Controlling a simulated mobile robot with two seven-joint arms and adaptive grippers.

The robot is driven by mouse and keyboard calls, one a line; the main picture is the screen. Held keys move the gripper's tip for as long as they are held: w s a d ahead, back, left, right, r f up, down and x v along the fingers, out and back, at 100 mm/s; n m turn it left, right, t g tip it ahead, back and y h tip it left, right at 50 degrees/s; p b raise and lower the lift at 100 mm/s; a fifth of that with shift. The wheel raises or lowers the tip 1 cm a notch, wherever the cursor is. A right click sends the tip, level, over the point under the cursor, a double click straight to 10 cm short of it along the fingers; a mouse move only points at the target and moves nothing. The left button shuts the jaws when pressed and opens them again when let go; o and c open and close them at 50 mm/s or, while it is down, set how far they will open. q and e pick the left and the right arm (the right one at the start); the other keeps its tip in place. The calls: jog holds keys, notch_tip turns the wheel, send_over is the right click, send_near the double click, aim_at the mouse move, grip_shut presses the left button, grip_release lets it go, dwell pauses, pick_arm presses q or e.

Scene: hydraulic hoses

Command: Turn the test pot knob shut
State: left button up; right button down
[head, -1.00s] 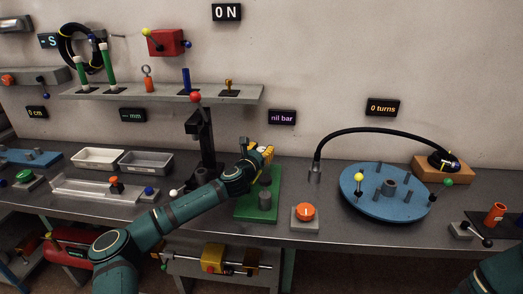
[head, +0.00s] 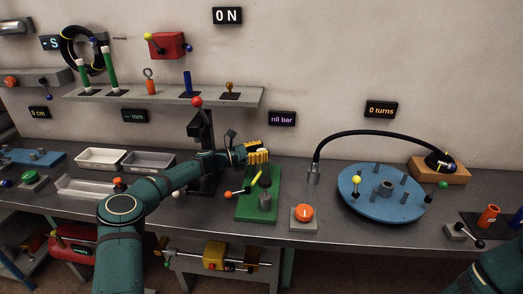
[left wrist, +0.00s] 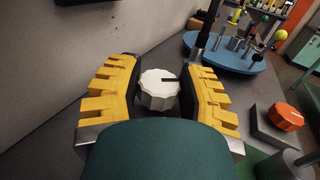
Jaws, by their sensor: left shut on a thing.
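A white ribbed knob (left wrist: 160,90) with a black mark on its face sits between my left gripper's yellow fingers in the left wrist view. My left gripper (left wrist: 158,92) is shut on this knob. In the head view the left gripper (head: 258,155) is above the back of a green base plate (head: 247,213), and its fingers hide the knob. A grey cylinder (head: 265,201) stands on the plate, with a yellow bar (head: 257,176) and an orange-tipped lever (head: 237,192) beside it. My right gripper is out of view.
An orange knob on a grey box (head: 303,212) stands right of the plate. A blue round table (head: 370,209) with pegs and a black hose is farther right. A black press stand (head: 196,130) rises behind my left arm. The "nil bar" display (head: 282,118) hangs behind.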

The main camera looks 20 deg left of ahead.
pick_arm(q)
jog(key=shift+m+g+h, duration=0.6)
jog(key=shift+g, duration=0.2)
jog(key=shift+m+g, duration=0.3)
jog(key=shift+g, duration=0.1)
jog(key=o, duration=1.2)
jog(key=shift+d, duration=0.1)
jog(key=v, duration=0.7)
jog(key=shift+a+f, duration=0.15)
jog(key=shift+a, duration=0.1)
